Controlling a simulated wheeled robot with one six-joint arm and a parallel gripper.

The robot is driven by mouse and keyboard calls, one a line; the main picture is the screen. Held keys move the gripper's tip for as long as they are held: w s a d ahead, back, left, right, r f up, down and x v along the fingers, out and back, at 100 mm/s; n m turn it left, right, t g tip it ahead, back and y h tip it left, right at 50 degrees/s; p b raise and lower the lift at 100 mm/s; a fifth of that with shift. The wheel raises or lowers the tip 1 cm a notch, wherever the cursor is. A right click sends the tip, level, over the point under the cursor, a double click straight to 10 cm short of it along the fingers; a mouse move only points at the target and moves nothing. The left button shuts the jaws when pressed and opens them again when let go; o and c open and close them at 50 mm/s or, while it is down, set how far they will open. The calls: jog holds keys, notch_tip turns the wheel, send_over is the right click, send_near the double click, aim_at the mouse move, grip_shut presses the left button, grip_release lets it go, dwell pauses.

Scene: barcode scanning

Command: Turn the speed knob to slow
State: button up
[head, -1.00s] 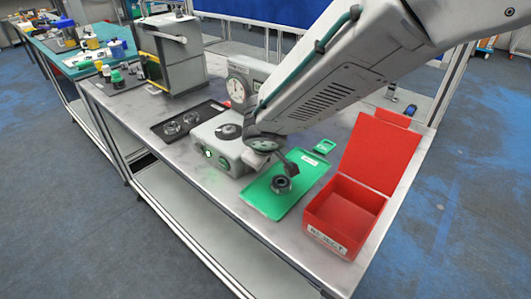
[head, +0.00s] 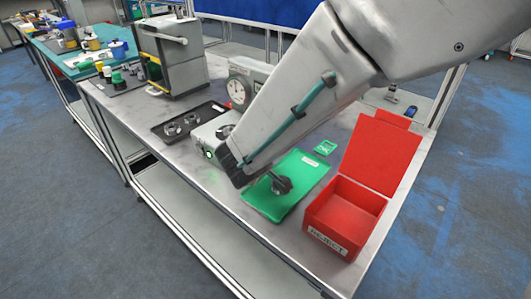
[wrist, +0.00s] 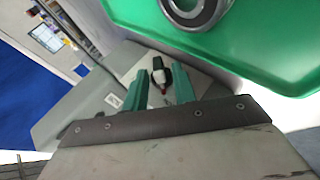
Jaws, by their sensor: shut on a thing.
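The speed knob (wrist: 158,73) is a small dark and white knob with a red mark, seen in the wrist view on a pale grey housing. My gripper (wrist: 160,80) has its two green fingers on either side of the knob and is shut on it. In the head view my arm covers the gripper, the knob and much of the grey machine (head: 205,136). A lit green button shows on the machine's front left.
A green tray (head: 262,203) with a dark metal ring part (head: 281,184) lies close to the right of my arm. An open red reject box (head: 345,218) stands farther right. A black tray (head: 165,129) and a dial gauge (head: 238,92) are behind the machine.

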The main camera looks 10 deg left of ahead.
jog(key=shift+d+f, duration=0.1)
jog(key=shift+f, duration=0.05)
jog(key=o, duration=0.6)
jog(key=shift+s, duration=0.1)
jog(key=shift+o, duration=0.2)
jog(key=shift+s+r, duration=0.25)
jog(key=shift+r, duration=0.15)
jog(key=v, duration=0.7)
jog(key=shift+f, duration=0.1)
